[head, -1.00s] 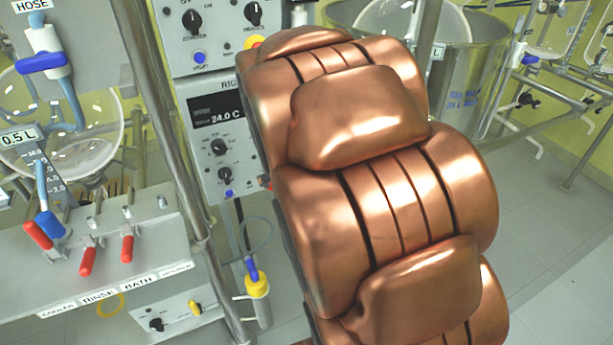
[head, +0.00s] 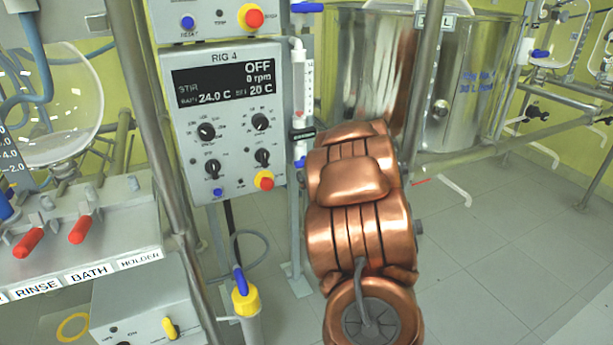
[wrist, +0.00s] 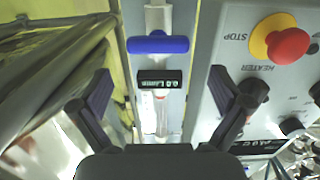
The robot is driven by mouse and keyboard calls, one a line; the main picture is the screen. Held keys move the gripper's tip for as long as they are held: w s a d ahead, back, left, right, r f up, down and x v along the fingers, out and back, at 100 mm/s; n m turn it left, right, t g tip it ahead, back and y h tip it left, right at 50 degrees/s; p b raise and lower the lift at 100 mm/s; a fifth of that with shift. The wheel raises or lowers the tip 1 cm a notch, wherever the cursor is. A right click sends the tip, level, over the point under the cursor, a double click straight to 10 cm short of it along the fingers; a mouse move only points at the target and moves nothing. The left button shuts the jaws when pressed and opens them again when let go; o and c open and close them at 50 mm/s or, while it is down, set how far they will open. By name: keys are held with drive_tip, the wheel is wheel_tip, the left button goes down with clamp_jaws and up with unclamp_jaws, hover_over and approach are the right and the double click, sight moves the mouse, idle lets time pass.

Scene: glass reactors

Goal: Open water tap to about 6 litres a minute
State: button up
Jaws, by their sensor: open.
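The water tap's blue handle (wrist: 158,43) lies crosswise on a pale vertical pipe in the wrist view, which shows the scene upside down. Beside it is a black flow display (wrist: 160,78) that appears to read 0.0 L/min. A clear flow tube (wrist: 150,118) runs on from the display. My gripper (wrist: 160,76) is open and empty, its fingers on either side of the pipe, with nothing touched as far as I can see. In the head view the display (head: 302,135) and handle (head: 300,163) show just left of my copper arm, which hides my gripper.
The rig 4 control box (head: 225,115), with knobs and a red-and-yellow stop button (head: 263,180), stands close beside the pipe. A steel vessel (head: 390,70) stands behind. A metal post (head: 150,120) and a valve bench (head: 80,240) are at left. Floor at right is mostly clear.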

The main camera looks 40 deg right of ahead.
drive_tip(key=shift+f+b+x, duration=0.1)
drive_tip(key=shift+b+x, duration=0.4)
drive_tip(key=shift+x, duration=1.4)
drive_tip(key=shift+f+b+x, duration=0.15)
drive_tip(key=shift+b+x, duration=0.35)
drive_tip(key=shift+x, duration=1.45)
drive_tip(key=shift+d, duration=0.15)
drive_tip(key=shift+s, duration=0.1)
drive_tip(key=c, duration=0.8)
drive_tip(key=shift+c, duration=0.6)
